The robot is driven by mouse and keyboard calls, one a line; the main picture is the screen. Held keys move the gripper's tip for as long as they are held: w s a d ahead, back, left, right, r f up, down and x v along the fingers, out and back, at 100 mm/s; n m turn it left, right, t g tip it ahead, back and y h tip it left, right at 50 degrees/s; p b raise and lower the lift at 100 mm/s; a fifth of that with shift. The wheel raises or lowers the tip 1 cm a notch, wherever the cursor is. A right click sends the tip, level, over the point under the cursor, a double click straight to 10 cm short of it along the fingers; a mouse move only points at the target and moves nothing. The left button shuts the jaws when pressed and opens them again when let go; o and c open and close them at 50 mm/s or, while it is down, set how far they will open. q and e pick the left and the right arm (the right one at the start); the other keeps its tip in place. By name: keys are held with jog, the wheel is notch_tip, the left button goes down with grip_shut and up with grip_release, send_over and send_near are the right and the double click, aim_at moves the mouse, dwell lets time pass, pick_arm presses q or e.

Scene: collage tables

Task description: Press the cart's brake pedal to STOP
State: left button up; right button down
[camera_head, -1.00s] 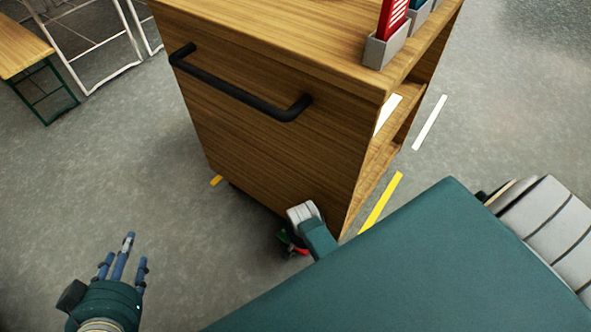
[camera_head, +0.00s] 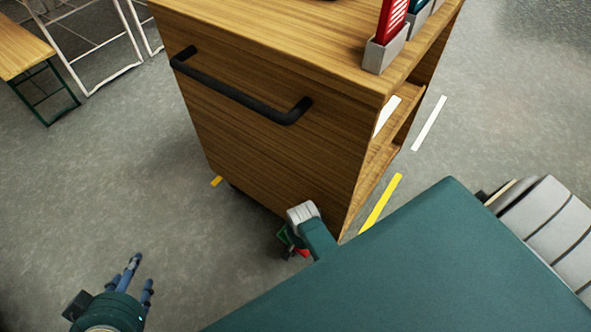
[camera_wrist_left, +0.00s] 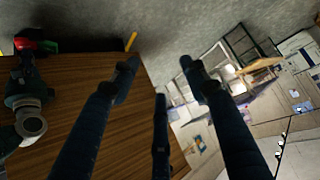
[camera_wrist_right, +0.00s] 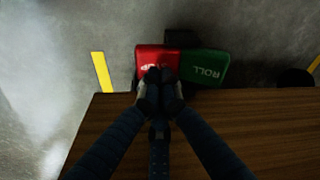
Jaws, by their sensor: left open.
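The wooden cart (camera_head: 270,140) stands in the middle of the head view. At its base is the brake pedal, with a red half (camera_wrist_right: 150,58) whose lettering is partly covered and a green half marked ROLL (camera_wrist_right: 205,68). The red half (camera_head: 303,252) and green half (camera_head: 282,236) also show in the head view, partly hidden by my right wrist. My right gripper (camera_wrist_right: 160,76) has its fingertips together over the red half, seemingly touching it; exact contact is hidden. My left gripper (camera_head: 136,268) is open and empty above the floor at lower left.
A black handle (camera_head: 240,95) crosses the cart's near side. Holders with red and teal items (camera_head: 385,45) stand on its top. Yellow tape (camera_head: 381,203) marks the floor. A wooden table (camera_head: 20,48) is at upper left; the floor left of the cart is clear.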

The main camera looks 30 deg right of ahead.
jog(key=shift+r, duration=0.25)
jog(key=shift+r+p, duration=0.3)
jog(key=shift+p, duration=0.3)
jog(key=shift+r+p, duration=0.3)
jog(key=shift+p, duration=0.05)
notch_tip(320, 180, up, 2)
jog(key=shift+p, duration=1.05)
pick_arm(q)
jog(key=s+a+f+g+y, duration=0.1)
jog(key=s+a+f+g, duration=0.15)
jog(key=s, duration=0.35)
jog(key=s+a+f+g, duration=0.1)
jog(key=s+g, duration=0.2)
jog(key=s, duration=0.3)
pick_arm(e)
jog(key=shift+r+p, duration=0.3)
jog(key=shift+p, duration=0.05)
jog(key=shift+r+p, duration=0.2)
jog(key=shift+p, duration=0.1)
pick_arm(q)
notch_tip(320, 180, down, 10)
jog(key=w+p, duration=0.1)
jog(key=shift+f+g+p, duration=0.25)
jog(key=shift+g+p, duration=0.15)
jog(key=shift+g, duration=0.05)
pick_arm(e)
jog(key=shift+r, duration=0.8)
pick_arm(q)
jog(key=shift+d, duration=0.1)
